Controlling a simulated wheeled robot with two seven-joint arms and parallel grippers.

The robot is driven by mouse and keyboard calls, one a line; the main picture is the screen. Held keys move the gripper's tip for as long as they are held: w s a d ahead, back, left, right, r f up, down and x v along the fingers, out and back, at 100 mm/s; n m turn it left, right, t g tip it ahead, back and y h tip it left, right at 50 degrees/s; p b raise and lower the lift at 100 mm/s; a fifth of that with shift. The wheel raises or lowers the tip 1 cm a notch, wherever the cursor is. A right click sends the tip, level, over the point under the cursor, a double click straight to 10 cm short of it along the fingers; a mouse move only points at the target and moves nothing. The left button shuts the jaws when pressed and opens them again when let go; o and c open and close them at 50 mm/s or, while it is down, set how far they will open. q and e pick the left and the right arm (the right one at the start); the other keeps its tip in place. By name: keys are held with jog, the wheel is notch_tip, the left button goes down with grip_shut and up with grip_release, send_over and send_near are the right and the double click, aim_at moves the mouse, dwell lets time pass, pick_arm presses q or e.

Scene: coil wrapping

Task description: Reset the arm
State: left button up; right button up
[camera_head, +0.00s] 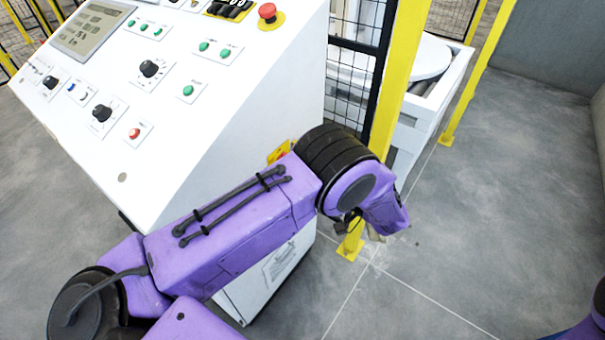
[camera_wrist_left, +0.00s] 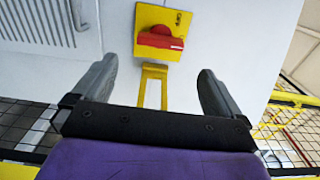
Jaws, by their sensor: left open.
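My left arm, purple with black joints, crosses the head view from the lower left in front of the white control cabinet (camera_head: 225,100). Its wrist bends downward at the cabinet's right corner, and I cannot make out the fingers clearly there. In the left wrist view my left gripper (camera_wrist_left: 158,82) is open, with two grey fingers spread apart and nothing between them. Beyond the fingers is a yellow plate with a red rotary switch (camera_wrist_left: 160,38) on a white panel. The fingers are apart from the switch. My right gripper is not in view.
A yellow post (camera_head: 402,75) and black mesh fence (camera_head: 350,70) stand right of the cabinet. Behind them is a white machine with a round top (camera_head: 425,58). A red emergency button (camera_head: 267,11) sits on the panel. Grey floor (camera_head: 500,200) at right is clear.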

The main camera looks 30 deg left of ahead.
pick_arm(q)
jog(key=shift+s+d+b, duration=0.15)
jog(key=shift+d+b, duration=0.15)
jog(key=shift+d, duration=1.3)
